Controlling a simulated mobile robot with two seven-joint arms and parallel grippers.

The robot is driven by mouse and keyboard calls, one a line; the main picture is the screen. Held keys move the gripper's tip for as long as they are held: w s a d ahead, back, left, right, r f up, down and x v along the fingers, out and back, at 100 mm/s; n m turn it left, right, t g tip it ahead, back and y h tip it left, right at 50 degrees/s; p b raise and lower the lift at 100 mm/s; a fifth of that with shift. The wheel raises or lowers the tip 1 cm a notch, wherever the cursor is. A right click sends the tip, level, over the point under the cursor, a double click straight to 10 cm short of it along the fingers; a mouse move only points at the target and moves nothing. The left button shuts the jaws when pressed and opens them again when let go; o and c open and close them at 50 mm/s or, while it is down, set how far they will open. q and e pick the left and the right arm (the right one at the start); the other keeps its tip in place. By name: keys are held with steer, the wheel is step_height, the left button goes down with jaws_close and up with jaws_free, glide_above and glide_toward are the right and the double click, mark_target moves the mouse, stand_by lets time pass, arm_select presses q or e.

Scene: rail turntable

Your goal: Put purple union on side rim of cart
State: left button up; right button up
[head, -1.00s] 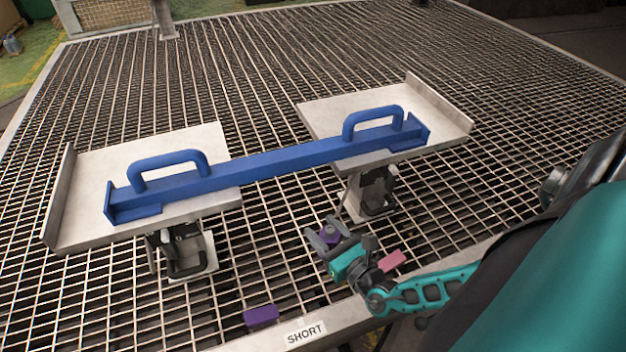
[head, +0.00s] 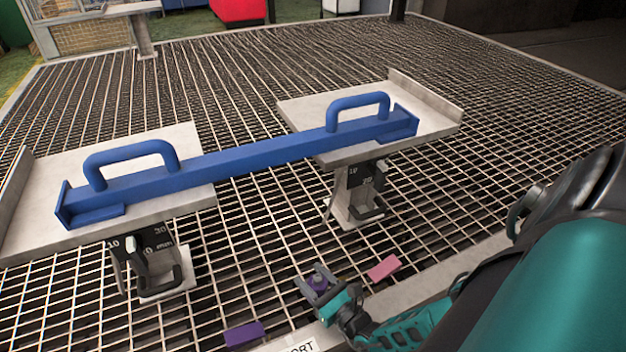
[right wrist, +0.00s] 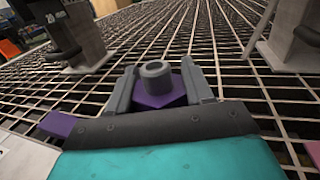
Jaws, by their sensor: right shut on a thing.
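My right gripper (head: 312,284) is shut on the purple union (head: 318,281), over the grating near its front edge. In the right wrist view the union (right wrist: 158,92) sits between the two fingers, a purple body with a grey hollow cylinder pointing up. I cannot tell whether it touches the grating. A pale metal rim (head: 414,295) runs along the near side of the grating, partly behind my right arm. I cannot tell which part is the cart. My left gripper is not in view.
A purple block (head: 244,334) and a pink block (head: 383,268) lie near the rim, either side of the gripper. A blue beam (head: 250,160) with two handles spans two metal plates (head: 195,140) on stands. Open grating (head: 255,240) lies between the stands.

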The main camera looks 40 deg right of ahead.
steer(key=shift+f+b, duration=0.35)
steer(key=shift+f, duration=0.9)
steer(key=o, duration=1.3)
steer(key=shift+f, duration=0.2)
steer(key=shift+r, duration=0.2)
